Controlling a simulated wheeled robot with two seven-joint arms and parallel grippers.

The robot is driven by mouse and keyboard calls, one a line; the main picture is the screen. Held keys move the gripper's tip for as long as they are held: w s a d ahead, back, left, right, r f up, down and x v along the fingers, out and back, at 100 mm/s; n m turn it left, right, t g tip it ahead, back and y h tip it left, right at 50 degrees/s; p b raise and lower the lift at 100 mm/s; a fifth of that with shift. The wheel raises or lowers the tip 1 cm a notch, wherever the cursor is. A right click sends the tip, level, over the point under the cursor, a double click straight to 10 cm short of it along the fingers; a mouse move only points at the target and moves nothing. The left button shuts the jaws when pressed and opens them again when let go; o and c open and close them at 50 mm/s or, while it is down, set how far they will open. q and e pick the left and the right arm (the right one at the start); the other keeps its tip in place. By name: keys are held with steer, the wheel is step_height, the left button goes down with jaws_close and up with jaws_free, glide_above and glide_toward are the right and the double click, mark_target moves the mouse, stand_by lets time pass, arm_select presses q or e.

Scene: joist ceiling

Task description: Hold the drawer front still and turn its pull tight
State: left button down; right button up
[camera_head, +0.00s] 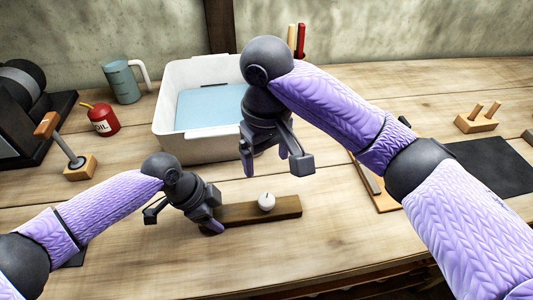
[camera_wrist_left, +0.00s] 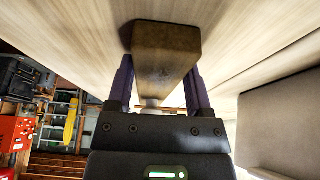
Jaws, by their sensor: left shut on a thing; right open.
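The drawer front (camera_head: 285,208) is a dark brown wooden bar lying on the workbench. Its pull (camera_head: 266,201) is a small white round knob with a dark mark on top, at about the middle of the bar. My left gripper (camera_head: 212,226) is shut on the left end of the drawer front. In the left wrist view the drawer front (camera_wrist_left: 166,50) sits between the two fingers. My right gripper (camera_head: 275,168) is open and empty, above and behind the pull, apart from it. The lower part of the pull is hard to make out in the left wrist view.
A white bin (camera_head: 172,135) with a blue bottom stands behind. A red oil can (camera_head: 103,119), a blue-grey mug (camera_head: 123,82) and a wooden-handled tool in a block (camera_head: 78,165) are at left. A black mat (camera_head: 490,165) and a pegged block (camera_head: 477,120) are at right. The bench front is clear.

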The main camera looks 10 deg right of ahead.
arm_select(q)
jaws_free()
steer(key=shift+r, duration=0.1)
